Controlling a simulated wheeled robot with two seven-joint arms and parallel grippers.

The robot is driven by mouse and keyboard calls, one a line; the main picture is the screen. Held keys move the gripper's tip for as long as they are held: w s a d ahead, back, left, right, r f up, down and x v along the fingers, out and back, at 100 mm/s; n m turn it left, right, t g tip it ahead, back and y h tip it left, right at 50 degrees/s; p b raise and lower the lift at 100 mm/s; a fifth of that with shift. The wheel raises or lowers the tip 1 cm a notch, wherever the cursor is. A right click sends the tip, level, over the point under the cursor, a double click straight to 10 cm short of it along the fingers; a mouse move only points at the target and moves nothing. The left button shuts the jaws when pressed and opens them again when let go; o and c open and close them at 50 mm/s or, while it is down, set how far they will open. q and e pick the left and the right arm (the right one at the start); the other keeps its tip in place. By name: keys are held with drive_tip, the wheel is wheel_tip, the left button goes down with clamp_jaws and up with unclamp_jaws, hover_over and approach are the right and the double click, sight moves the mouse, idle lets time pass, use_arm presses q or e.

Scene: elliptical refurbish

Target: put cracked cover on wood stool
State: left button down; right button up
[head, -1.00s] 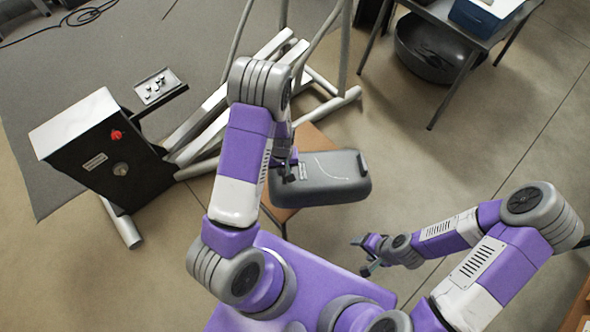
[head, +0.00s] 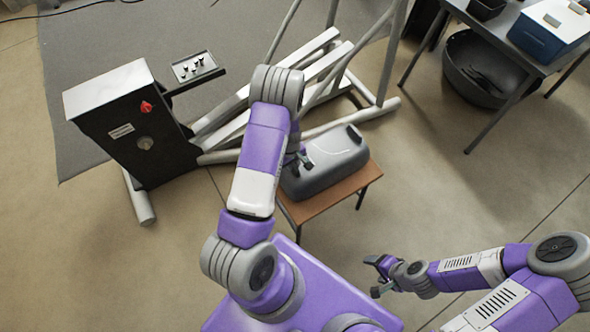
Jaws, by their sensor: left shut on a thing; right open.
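The cracked cover (head: 328,165) is a dark grey rounded shell with a pale crack line and a small raised block at its far end. It is over the wood stool (head: 328,200), which has a brown top and dark legs; I cannot tell whether it rests on the top or hangs just above it. My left gripper (head: 303,160) is shut on the near left part of the cover, partly hidden by my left arm. My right gripper (head: 376,276) is open and empty, low over the floor to the right of my base.
An elliptical machine with a black box housing (head: 130,125) and grey frame bars stands behind and left of the stool on a grey mat (head: 85,60). A table with a blue box (head: 548,32) and a black bin (head: 470,70) are at upper right. Floor right of the stool is clear.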

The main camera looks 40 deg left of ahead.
use_arm(q)
drive_tip(key=shift+w+f+b, duration=0.1)
drive_tip(key=shift+f+b, duration=0.45)
drive_tip(key=shift+f, duration=1.25)
drive_tip(key=shift+f, duration=0.15)
drive_tip(key=c, duration=1)
unclamp_jaws()
